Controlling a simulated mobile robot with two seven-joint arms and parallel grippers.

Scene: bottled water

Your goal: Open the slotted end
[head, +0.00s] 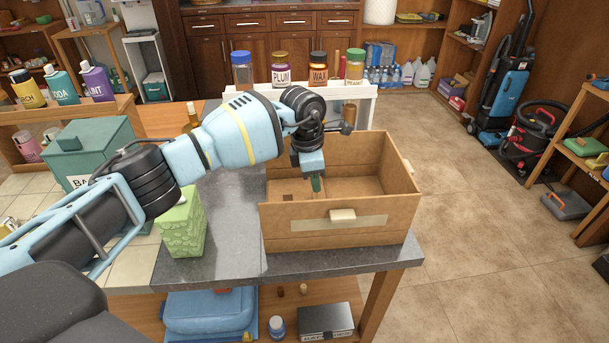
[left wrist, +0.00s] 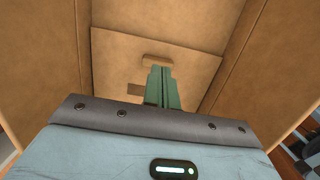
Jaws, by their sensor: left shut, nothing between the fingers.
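A brown open-topped box (head: 330,240) stands on the grey table top. Its front wall has a pale block handle (head: 343,215) and a tan strip. A small dark slot (head: 288,197) shows inside at the left; it also shows in the left wrist view (left wrist: 134,90), below a raised tan block (left wrist: 157,62) on a flat panel (left wrist: 115,60). My left gripper (head: 316,184) points down into the box, its green fingers together and empty. In the left wrist view the fingers (left wrist: 160,80) overlap the panel beside the slot; I cannot tell whether they touch it. My right gripper is not in view.
A green patterned carton (head: 181,228) stands left of the box, with a teal canister (head: 95,150) behind it. Several jars, including one marked PLUM (head: 280,70), stand on a white shelf behind.

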